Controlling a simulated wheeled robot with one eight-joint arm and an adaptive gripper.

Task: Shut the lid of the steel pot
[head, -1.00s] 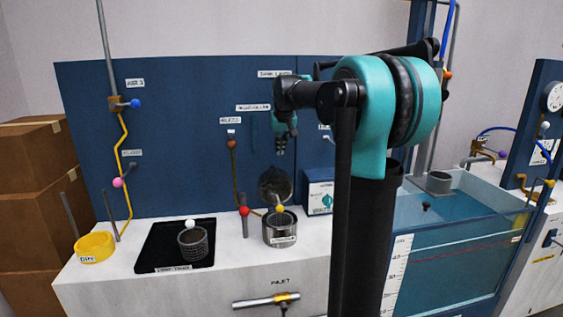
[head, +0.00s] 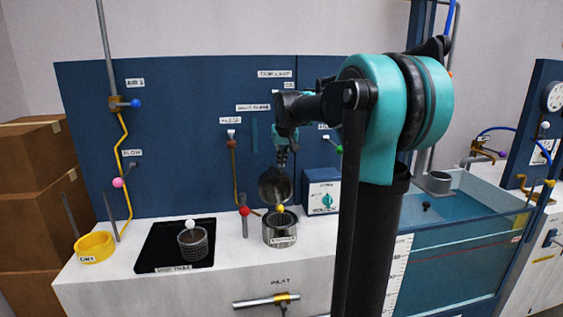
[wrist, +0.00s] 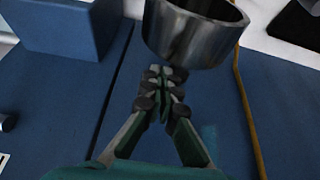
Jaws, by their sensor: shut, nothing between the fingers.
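The steel pot (head: 280,234) stands on the white bench, right of the black tray. Its round dark lid (head: 275,187) is raised, standing up at the pot's back edge. My gripper (head: 282,163) is shut and empty, pointing down just above the lid's upper edge. In the wrist view my gripper's fingertips (wrist: 167,75) are together, close to a curved steel rim, which looks like the lid (wrist: 193,32). I cannot tell whether they touch it.
A red-knobbed post (head: 244,218) stands left of the pot, and a blue box (head: 321,196) with a dial is behind right. A mesh basket (head: 193,242) sits on the black tray (head: 160,247). A water tank (head: 460,250) is at right. The blue back panel (head: 190,90) is close behind the gripper.

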